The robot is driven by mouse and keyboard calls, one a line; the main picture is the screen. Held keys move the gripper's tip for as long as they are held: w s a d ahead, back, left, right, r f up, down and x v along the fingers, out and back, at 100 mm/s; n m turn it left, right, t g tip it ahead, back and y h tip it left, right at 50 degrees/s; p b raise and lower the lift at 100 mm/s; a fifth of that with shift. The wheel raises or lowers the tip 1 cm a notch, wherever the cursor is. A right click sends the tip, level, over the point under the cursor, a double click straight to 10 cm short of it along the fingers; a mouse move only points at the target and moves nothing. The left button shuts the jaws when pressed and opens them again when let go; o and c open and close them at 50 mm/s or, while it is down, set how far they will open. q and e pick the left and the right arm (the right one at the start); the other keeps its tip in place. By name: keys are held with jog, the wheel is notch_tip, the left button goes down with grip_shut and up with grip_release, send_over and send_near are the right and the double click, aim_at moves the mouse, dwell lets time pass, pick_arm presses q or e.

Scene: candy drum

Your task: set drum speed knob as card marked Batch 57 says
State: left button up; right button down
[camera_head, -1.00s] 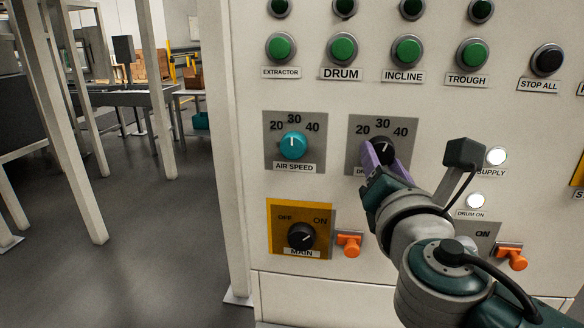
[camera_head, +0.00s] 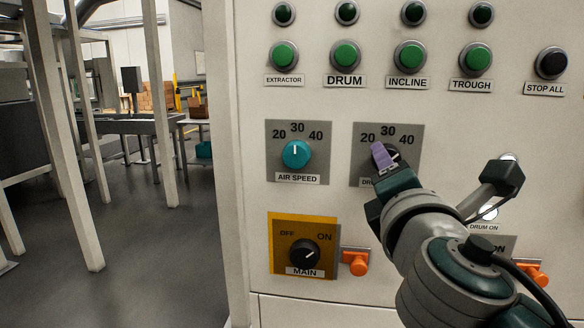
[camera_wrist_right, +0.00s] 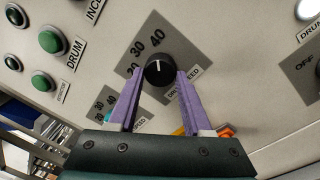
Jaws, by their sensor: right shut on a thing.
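The drum speed knob (camera_wrist_right: 160,71) is black with a white pointer line, on a grey dial plate marked 20, 30 and 40. In the right wrist view its pointer points roughly toward the 40. My right gripper (camera_wrist_right: 162,76) has one purple finger on each side of the knob and is shut on it. In the head view my right gripper (camera_head: 385,156) covers most of the knob, and the dial plate (camera_head: 362,140) shows around it. The label below is partly hidden. The Batch 57 card and my left gripper are not in view.
The teal air speed knob (camera_head: 296,154) is left of the drum dial, pointing near 30. The main switch (camera_head: 304,253) and an orange handle (camera_head: 355,261) are below. Green buttons, including drum (camera_head: 346,55), and the black stop all button (camera_head: 551,62) are above.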

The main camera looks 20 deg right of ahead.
jog(key=shift+c, duration=1.7)
grip_release()
jog(key=shift+s, duration=0.1)
jog(key=b+v, duration=0.1)
jog(key=v, duration=0.8)
jog(key=shift+s+a+b, duration=0.25)
jog(key=shift+s+b, duration=0.05)
jog(key=shift+s, duration=0.05)
